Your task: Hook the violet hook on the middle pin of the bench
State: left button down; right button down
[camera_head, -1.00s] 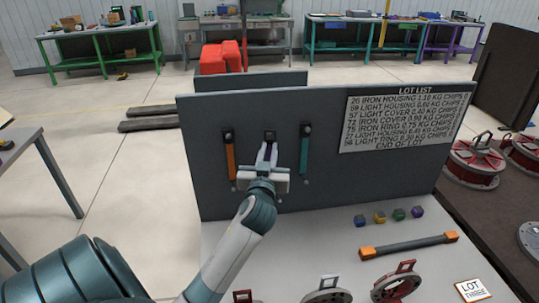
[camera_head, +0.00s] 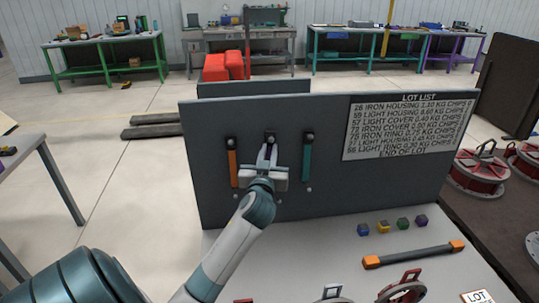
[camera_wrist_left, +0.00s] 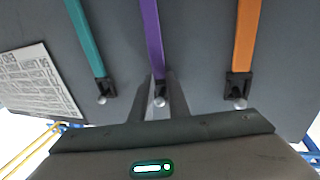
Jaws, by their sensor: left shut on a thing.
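The violet hook (camera_wrist_left: 151,38) shows in the left wrist view as a long strip with a dark end at the middle place on the grey panel, between the teal and orange hooks. My left gripper (camera_head: 268,157) is shut on it, fingers just below the dark middle head (camera_head: 271,137). In the head view the fingers cover most of the hook. In the wrist view a round silver pin tip (camera_wrist_left: 160,102) shows by its dark end, between my fingers (camera_wrist_left: 159,98). I cannot tell whether the hook is seated on the pin. My right gripper is out of view.
An orange hook (camera_head: 232,163) and a teal hook (camera_head: 307,158) hang close on either side. The bench top (camera_head: 300,255) holds several small coloured cubes, an orange-ended bar (camera_head: 415,253) and round parts. A lot list (camera_head: 405,128) is on the panel at right.

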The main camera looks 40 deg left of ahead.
pick_arm(q)
jog(key=shift+a+f, duration=0.1)
jog(key=shift+f, duration=0.05)
dwell(0.7)
jog(key=c, duration=1.6)
grip_release()
jog(key=shift+w+a+f, duration=0.1)
jog(key=shift+s+d+f+b, duration=0.15)
jog(key=shift+s+d+b, duration=0.3)
jog(key=shift+s+d, duration=0.1)
jog(key=b+v, duration=0.2)
jog(key=v, duration=1.4)
